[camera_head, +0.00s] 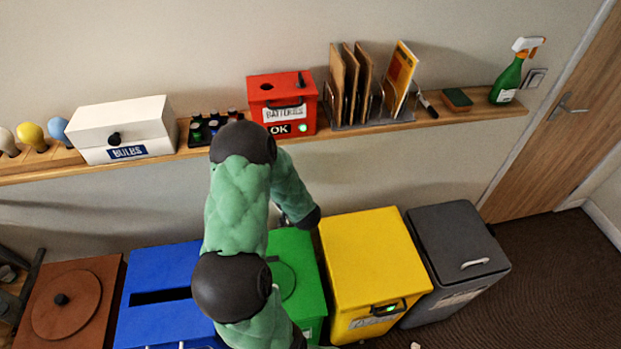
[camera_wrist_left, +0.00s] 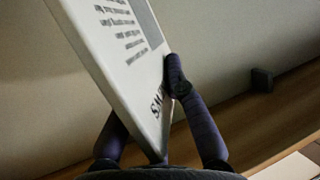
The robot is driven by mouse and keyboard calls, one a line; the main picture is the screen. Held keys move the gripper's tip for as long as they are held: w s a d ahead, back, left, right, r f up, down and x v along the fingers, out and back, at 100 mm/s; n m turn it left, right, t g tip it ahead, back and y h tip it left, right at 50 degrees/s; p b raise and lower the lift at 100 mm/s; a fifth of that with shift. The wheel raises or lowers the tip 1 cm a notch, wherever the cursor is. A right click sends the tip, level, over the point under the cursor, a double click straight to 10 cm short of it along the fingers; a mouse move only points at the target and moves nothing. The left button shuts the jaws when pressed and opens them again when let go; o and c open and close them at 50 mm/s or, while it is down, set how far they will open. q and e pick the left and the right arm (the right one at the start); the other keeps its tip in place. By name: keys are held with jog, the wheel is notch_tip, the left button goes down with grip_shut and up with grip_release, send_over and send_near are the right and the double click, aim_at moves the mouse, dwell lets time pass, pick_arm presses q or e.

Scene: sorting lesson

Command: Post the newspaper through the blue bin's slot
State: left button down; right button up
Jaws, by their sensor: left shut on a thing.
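The newspaper (camera_wrist_left: 118,58), white with lines of print, a grey panel and bold letters, fills the upper middle of the left wrist view. It is tilted, with its lower edge towards the palm. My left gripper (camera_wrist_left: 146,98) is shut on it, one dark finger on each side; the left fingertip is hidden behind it. In the head view, the blue bin (camera_head: 150,322) stands at the lower left, with a dark slot (camera_head: 160,297) in its lid. A green quilted arm of mine crosses just right of it. Neither newspaper nor gripper can be made out there.
A brown round-lidded bin (camera_head: 105,275) stands left of the blue bin; green (camera_head: 310,278), yellow (camera_head: 372,262) and grey (camera_head: 455,245) bins stand to the right. Above, a wall shelf (camera_head: 450,118) bears a white bulbs box (camera_head: 125,130), red batteries box (camera_head: 283,95) and spray bottle (camera_head: 508,82).

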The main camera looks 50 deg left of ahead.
pick_arm(q)
jog(key=s+a+f+n+g+h+b, duration=0.1)
jog(key=s+a+n+g, duration=0.15)
jog(key=s, duration=0.55)
jog(key=s+a+f+n+g+b, duration=0.1)
jog(key=s+a+f+n+g, duration=0.15)
jog(key=s, duration=0.55)
jog(key=s+a+f+n+g+h, duration=0.15)
jog(key=s+g, duration=0.25)
jog(key=s, duration=0.4)
jog(key=s+d+n+g+h+b, duration=0.1)
jog(key=s+d+n+g+h, duration=0.15)
jog(key=s, duration=0.85)
jog(key=s+d+n+g+h+b, duration=0.1)
jog(key=s+n+g+h, duration=0.2)
jog(key=s, duration=0.8)
jog(key=shift+n+t+y, duration=0.25)
jog(key=shift+n+y, duration=0.15)
jog(key=shift+n, duration=0.1)
notch_tip(320, 180, down, 6)
jog(key=b, duration=0.6)
jog(key=shift+r, duration=0.25)
jog(key=shift+w+p, duration=0.1)
jog(key=shift+p, duration=0.2)
notch_tip(320, 180, down, 8)
jog(key=b, duration=0.4)
jog(key=shift+b, duration=0.3)
dwell(0.4)
